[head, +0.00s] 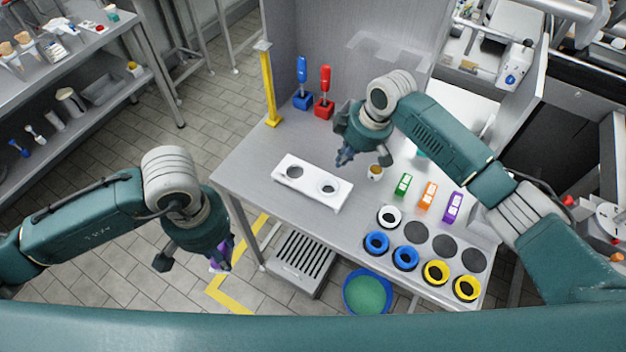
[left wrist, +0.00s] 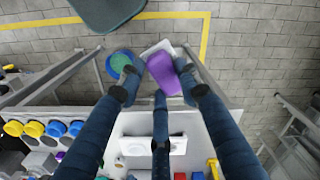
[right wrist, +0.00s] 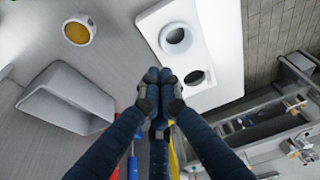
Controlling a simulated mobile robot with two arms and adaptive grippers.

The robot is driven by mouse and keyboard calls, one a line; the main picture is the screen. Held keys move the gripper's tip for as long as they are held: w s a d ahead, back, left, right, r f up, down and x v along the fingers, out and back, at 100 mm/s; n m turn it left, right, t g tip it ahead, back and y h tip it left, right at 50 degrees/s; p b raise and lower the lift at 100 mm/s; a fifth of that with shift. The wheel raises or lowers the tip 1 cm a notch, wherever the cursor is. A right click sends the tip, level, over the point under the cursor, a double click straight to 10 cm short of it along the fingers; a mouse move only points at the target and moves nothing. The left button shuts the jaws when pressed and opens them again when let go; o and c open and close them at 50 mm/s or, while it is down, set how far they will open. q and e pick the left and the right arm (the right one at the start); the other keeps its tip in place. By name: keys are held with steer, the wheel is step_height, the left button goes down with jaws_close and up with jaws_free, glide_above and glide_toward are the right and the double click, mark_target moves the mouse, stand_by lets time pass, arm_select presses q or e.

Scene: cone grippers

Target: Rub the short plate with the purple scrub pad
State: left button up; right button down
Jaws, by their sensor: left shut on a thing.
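The purple scrub pad (left wrist: 165,75) is between the fingers of my left gripper (left wrist: 160,88), which is shut on it. In the head view my left gripper (head: 222,256) hangs beyond the table's left front edge, over the floor, with a bit of purple at its tips. A white plate with two round holes (head: 326,198) lies on the table; I take it as the short plate. It also shows in the right wrist view (right wrist: 219,40). My right gripper (head: 345,158) is above the table, just behind the plate's right end. Its fingertips are together and empty (right wrist: 159,82).
Behind the plate stand a blue tool (head: 302,70), a red tool (head: 325,80) and a yellow post (head: 268,85). A small cup (head: 376,172), coloured blocks (head: 428,195) and several rings (head: 405,258) are to the right. A blue bucket (head: 348,292) is below the front edge.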

steer(key=v, duration=1.2)
